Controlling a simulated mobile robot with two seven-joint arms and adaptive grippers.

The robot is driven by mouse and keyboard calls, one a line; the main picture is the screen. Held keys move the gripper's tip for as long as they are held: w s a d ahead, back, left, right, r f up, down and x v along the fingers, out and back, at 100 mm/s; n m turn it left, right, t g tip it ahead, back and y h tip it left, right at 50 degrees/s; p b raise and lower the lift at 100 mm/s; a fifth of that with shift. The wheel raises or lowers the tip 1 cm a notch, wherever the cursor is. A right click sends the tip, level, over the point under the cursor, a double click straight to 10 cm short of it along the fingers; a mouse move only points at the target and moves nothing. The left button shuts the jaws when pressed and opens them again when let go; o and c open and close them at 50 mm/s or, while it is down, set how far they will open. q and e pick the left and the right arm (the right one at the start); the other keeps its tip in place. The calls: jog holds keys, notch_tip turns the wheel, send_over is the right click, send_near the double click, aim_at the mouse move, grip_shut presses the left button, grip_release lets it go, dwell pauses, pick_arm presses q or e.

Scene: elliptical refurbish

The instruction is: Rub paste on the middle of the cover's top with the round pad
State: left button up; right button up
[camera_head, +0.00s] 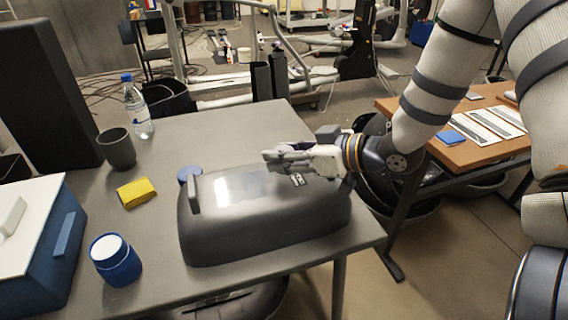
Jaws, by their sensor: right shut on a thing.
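The dark grey cover (260,225) lies on the grey table, with a raised handle-like bar (194,195) at its left end. A pale patch (237,190) shows on its top; I cannot tell whether it is paste or shine. My right gripper (276,158) is over the far side of the cover's top, its fingers pointing left. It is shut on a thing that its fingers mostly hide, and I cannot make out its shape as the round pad. A blue jar with a white top (116,262) stands at the front left. My left gripper is not in view.
A blue round thing (187,174) is by the cover's far left corner. A yellow cloth or sponge (136,192), a dark cup (117,149) and a water bottle (137,108) stand left. A blue-and-white box (40,240) fills the left edge. The table's far middle (230,130) is clear.

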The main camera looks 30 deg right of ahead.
jog(key=shift+r, duration=1.45)
jog(key=shift+r, duration=1.5)
